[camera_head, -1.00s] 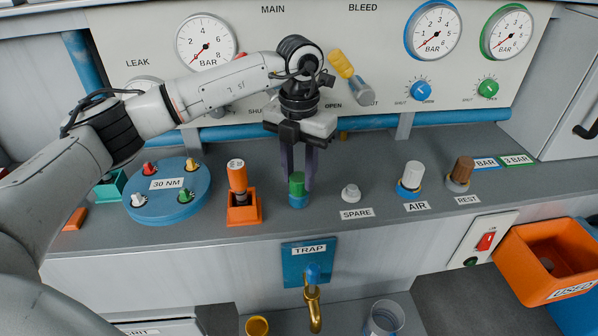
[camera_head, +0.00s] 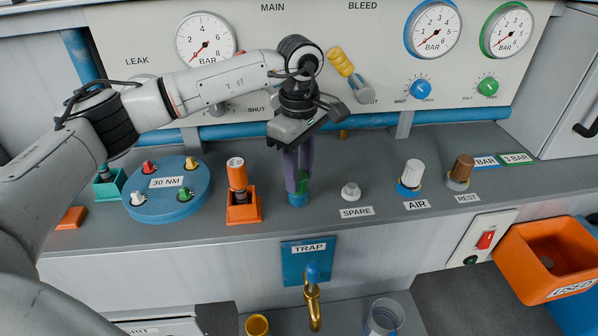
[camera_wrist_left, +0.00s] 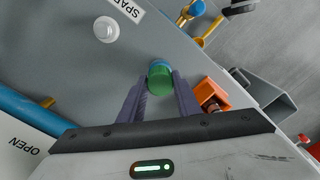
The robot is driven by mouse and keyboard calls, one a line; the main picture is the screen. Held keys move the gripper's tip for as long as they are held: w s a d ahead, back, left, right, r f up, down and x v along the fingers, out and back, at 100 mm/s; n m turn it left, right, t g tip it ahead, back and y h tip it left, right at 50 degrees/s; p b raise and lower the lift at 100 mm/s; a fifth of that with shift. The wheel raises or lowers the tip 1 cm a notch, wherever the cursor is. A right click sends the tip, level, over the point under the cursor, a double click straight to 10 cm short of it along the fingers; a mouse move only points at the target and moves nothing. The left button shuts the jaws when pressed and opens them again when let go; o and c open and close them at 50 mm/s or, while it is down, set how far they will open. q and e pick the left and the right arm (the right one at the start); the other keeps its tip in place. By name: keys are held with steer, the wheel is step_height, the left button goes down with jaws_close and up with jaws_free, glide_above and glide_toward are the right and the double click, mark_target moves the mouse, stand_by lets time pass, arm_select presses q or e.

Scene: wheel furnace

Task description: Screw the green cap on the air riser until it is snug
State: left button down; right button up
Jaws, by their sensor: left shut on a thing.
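I cannot tell how tight the cap is. The AIR label (camera_head: 417,204) stands by a different, white-topped post (camera_head: 412,175). My right gripper is not in view.
An orange holder with an orange-topped tool (camera_head: 237,180) and a blue 30 NM disc (camera_head: 168,205) stand left. The white SPARE stub (camera_head: 350,191) and brown-topped REST post (camera_head: 461,170) stand right. A blue pipe (camera_head: 370,121) runs behind. An orange USED bin (camera_head: 548,262) is at right.

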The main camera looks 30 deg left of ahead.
arm_select(q)
steer(key=c, duration=1.2)
jaws_free()
